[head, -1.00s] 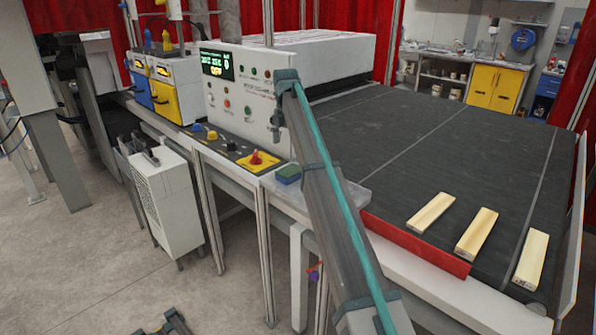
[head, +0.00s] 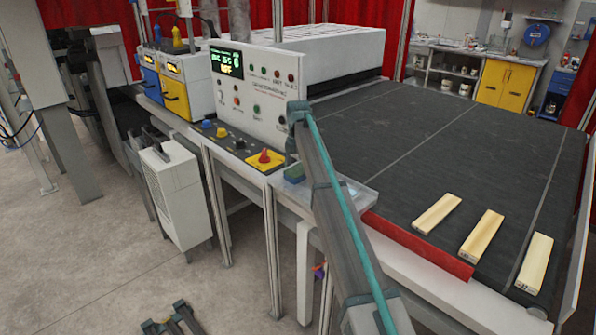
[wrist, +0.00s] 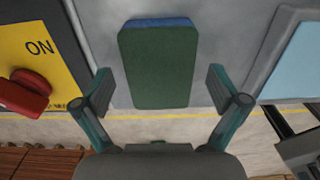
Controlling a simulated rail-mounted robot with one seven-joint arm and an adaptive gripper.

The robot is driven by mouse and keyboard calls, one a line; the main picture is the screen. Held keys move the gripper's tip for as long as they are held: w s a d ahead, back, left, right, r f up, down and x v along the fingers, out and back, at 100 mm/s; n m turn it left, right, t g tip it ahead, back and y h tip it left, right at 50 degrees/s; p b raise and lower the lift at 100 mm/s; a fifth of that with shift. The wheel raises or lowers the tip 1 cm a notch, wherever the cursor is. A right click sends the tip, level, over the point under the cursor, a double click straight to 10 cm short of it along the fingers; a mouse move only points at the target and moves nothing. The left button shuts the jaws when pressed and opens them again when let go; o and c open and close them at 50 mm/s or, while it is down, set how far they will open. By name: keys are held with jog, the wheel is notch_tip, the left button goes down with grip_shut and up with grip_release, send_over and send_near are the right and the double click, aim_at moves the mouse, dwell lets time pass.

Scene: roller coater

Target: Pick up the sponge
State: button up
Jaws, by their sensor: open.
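The sponge (wrist: 157,65) is a green block with a blue layer at its far edge. It lies on a grey surface. In the head view, the sponge (head: 293,174) sits beside the yellow switch plate, partly covered by my arm. My gripper (wrist: 160,85) is open in the wrist view, with one finger to each side of the sponge's near part. Gaps show between both fingers and the sponge. I cannot tell the remaining height between them. In the head view I cannot make out the fingers near the sponge.
A red rotary switch (wrist: 25,92) on a yellow plate marked ON stands left of the sponge. A light blue panel (wrist: 293,62) in a grey frame is to its right. The control box (head: 250,88) rises behind. Wooden blocks (head: 482,235) lie on the dark belt (head: 440,150).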

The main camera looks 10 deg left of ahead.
jog(key=shift+f, duration=0.35)
jog(key=c, duration=0.8)
jog(key=shift+r, duration=0.15)
jog(key=shift+r, duration=0.5)
jog(key=s+d+r+b, duration=0.5)
jog(key=s+d+r, duration=0.1)
jog(key=s+r, duration=0.5)
jog(key=shift+s+r, duration=0.35)
jog(key=shift+s, duration=0.45)
jog(key=shift+d, duration=0.1)
